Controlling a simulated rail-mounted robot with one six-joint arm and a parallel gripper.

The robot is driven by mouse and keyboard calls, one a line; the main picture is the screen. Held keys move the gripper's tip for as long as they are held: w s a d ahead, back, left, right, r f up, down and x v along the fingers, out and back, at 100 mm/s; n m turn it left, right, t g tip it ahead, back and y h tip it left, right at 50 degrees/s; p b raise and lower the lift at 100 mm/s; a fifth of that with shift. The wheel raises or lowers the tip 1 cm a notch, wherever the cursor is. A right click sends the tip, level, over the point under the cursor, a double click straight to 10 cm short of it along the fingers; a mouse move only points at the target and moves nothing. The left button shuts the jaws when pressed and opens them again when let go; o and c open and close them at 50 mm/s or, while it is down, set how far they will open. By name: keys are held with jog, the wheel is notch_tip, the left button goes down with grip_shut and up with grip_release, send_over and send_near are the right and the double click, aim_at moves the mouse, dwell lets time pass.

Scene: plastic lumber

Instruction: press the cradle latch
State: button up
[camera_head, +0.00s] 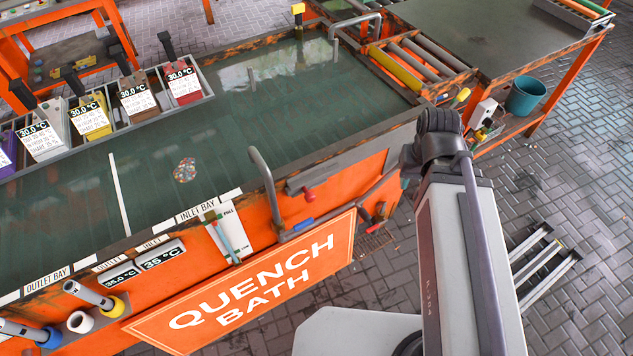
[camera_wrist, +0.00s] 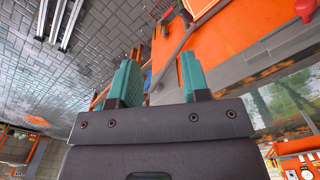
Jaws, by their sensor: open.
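No part is labelled as the cradle latch, so I cannot tell for certain which one it is. A red knob (camera_head: 308,194) sticks out from a grey bracket (camera_head: 318,180) on the orange front of the quench bath. It also shows at the top right of the wrist view (camera_wrist: 305,8). My gripper (camera_wrist: 160,82) has two teal fingers set wide apart, with nothing between them. In the wrist view the knob is well right of the fingers and apart from them. In the head view my arm mostly hides the gripper, right of the knob.
The quench bath (camera_head: 250,120) holds green liquid. A bent grey rail (camera_head: 263,175) rises at its front edge, beside the knob. A blue-ended part (camera_head: 303,228) sits below. Tagged bins (camera_head: 180,85) line the back. A teal bucket (camera_head: 525,95) stands right. Metal bars (camera_head: 545,265) lie on the floor.

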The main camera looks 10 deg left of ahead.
jog(key=shift+a, duration=0.1)
jog(key=shift+c, duration=0.7)
jog(key=a+n, duration=0.1)
jog(key=a, duration=0.4)
jog(key=a+f+n+b, duration=0.1)
jog(key=a+n, duration=0.1)
jog(key=a, duration=0.2)
jog(key=a+n, duration=0.2)
jog(key=a, duration=0.3)
jog(key=shift+w+a+f+b, duration=0.25)
jog(key=shift+a+f+b, duration=0.05)
jog(key=shift+f+b, duration=0.05)
jog(key=c, duration=0.6)
jog(key=a+n, duration=0.1)
jog(key=a, duration=0.1)
jog(key=a+n, duration=0.3)
jog(key=a, duration=0.1)
jog(key=shift+s+f+n+h, duration=0.25)
jog(key=shift+n+h, duration=0.05)
grip_shut()
jog(key=a+n+t+h, duration=0.1)
jog(key=a+n, duration=0.6)
jog(key=n, duration=0.9)
jog(key=shift+a+n+b, duration=0.2)
jog(key=shift+n+b, duration=0.1)
jog(key=shift+b, duration=0.1)
